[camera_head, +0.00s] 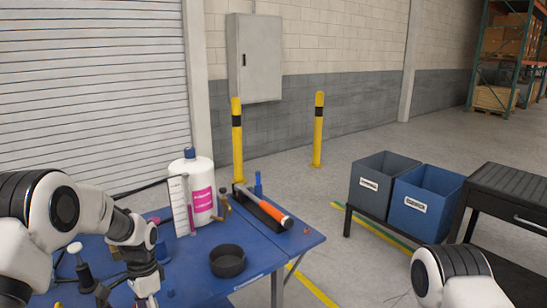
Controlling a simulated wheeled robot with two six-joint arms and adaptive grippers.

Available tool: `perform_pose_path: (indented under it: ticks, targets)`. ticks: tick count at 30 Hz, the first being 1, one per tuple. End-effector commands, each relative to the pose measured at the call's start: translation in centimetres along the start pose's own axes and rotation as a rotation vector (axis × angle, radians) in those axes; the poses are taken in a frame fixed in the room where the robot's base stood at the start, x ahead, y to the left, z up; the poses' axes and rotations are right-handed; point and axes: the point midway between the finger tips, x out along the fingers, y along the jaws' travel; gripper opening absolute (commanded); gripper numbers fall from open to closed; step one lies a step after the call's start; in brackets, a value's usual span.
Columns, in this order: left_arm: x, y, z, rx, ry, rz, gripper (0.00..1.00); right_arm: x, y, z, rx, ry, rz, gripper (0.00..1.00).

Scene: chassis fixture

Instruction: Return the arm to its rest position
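My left arm (135,235) comes in from the left and reaches down over the left part of the blue table (205,282). Its wrist runs to the bottom edge of the picture, and its gripper fingers are cut off below it. My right arm (450,270) shows only as a white and black joint at the bottom right, clear of the table. Its gripper is outside the picture.
The table holds a white bottle (201,190), a black bowl (227,261), an orange-handled tool (268,208) on a dark holder, and a dark white-topped item (84,272). Grey (381,183) and blue (424,204) bins stand right. Yellow posts (318,130) stand behind; open floor lies between.

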Motion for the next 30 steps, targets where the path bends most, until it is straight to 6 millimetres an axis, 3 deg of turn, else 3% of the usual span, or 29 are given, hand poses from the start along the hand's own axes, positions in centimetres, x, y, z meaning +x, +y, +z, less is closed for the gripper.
perform_pose_path:
  ticks: [8,11,15,17,19,21,23,27,30]
  targets:
    - [11.6,6.0,4.3,0.004,-0.147,0.141,0.64,0.8,0.0,0.1,0.001,-0.002,0.000,0.40]
    - [17.6,9.9,7.3,-0.031,-0.195,0.187,0.64,1.1,0.0,0.1,0.001,-0.002,0.000,0.40]
    - [26.0,18.0,14.0,-0.166,-0.235,0.211,0.64,1.8,0.0,0.1,0.001,-0.001,0.000,0.40]
    - [28.3,21.6,17.2,-0.266,-0.225,0.190,0.64,2.0,0.0,0.1,0.001,-0.001,0.000,0.40]
    - [29.2,24.5,19.8,-0.390,-0.177,0.142,0.64,2.0,0.0,0.1,0.001,-0.001,0.000,0.40]
    - [28.6,25.4,20.8,-0.511,-0.093,0.079,0.64,1.9,0.0,0.1,0.001,-0.002,0.000,0.40]
    - [28.0,25.2,20.6,-0.601,-0.010,0.029,0.64,1.9,0.0,0.1,0.001,-0.002,0.000,0.40]
    - [27.4,22.9,18.4,-0.735,0.163,-0.048,0.64,1.9,0.0,0.1,0.001,-0.002,0.000,0.40]
    - [27.4,22.6,18.0,-0.764,0.187,-0.055,0.64,1.9,0.0,0.1,0.001,-0.001,0.000,0.40]
